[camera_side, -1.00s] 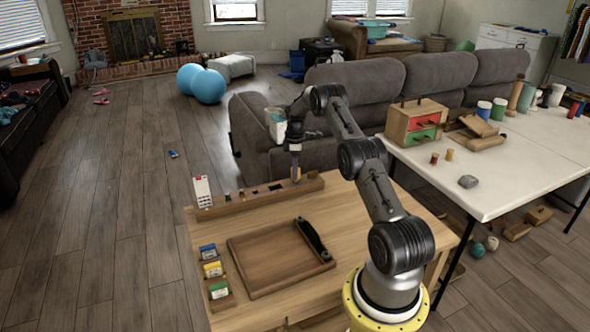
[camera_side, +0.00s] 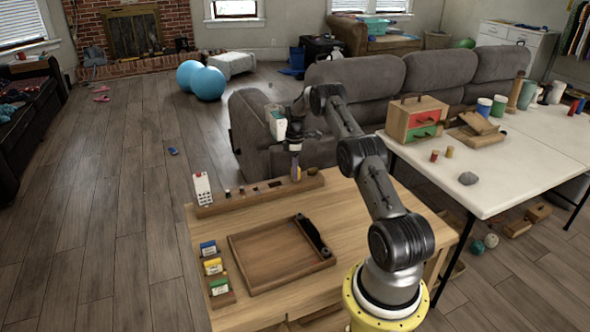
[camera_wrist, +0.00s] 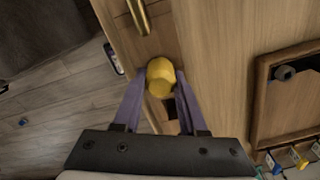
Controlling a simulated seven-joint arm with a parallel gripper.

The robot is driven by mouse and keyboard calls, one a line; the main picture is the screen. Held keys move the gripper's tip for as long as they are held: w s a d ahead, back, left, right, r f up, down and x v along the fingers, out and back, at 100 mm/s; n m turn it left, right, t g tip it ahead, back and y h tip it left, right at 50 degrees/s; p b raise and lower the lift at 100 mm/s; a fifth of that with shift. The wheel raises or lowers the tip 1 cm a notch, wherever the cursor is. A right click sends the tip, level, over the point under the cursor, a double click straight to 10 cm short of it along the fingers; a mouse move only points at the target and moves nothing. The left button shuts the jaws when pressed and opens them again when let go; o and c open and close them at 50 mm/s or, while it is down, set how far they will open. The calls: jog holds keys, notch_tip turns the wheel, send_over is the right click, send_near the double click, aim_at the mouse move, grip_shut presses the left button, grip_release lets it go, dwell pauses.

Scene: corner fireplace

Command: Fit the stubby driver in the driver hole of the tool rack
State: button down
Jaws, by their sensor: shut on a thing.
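The stubby driver shows in the wrist view as a yellow handle (camera_wrist: 161,77), seen from its top end. My gripper (camera_wrist: 157,90) is shut on it, with a purple finger on either side. In the side view my gripper (camera_side: 296,174) points down over the right part of the tool rack (camera_side: 250,199), a long wooden strip at the table's back edge. A dark square opening (camera_wrist: 172,108) shows in the rack close beside the handle. The driver's lower end is hidden under its handle, so I cannot tell whether it is in a hole.
A brass-coloured piece (camera_wrist: 138,16) stands in the rack near the driver. A white card-like item (camera_side: 202,189) stands at the rack's left end. A wooden tray (camera_side: 240,250) holding a dark tool (camera_side: 312,235) lies in front, with small coloured boxes (camera_side: 213,266) to its left.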

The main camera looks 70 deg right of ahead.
jog(key=shift+c, duration=1.9)
grip_release()
